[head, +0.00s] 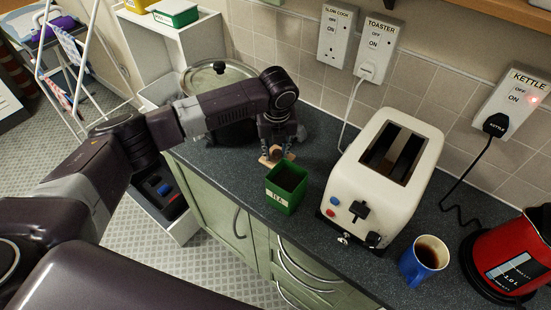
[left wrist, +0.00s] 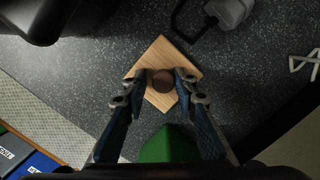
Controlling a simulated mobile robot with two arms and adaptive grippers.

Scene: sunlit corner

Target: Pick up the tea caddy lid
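The tea caddy lid (head: 267,161) is a square of light wood with a round brown knob. It lies flat on the dark worktop, just behind the open green tea caddy (head: 285,196), which has a "TEA" label and dark contents. The lid also shows in the left wrist view (left wrist: 155,51), with its knob in the middle. My left gripper (head: 277,150) points down over the lid. Its fingers stand on either side of the knob, with a small gap visible, so it looks open. The caddy's green edge shows in the left wrist view (left wrist: 170,146). My right gripper is not in view.
A white toaster (head: 393,165) stands to the right of the caddy. A blue mug (head: 418,268) of dark drink and a red kettle (head: 515,255) are further right. A pan with a glass lid (head: 217,78) is behind my left arm. The worktop's front edge is close to the caddy.

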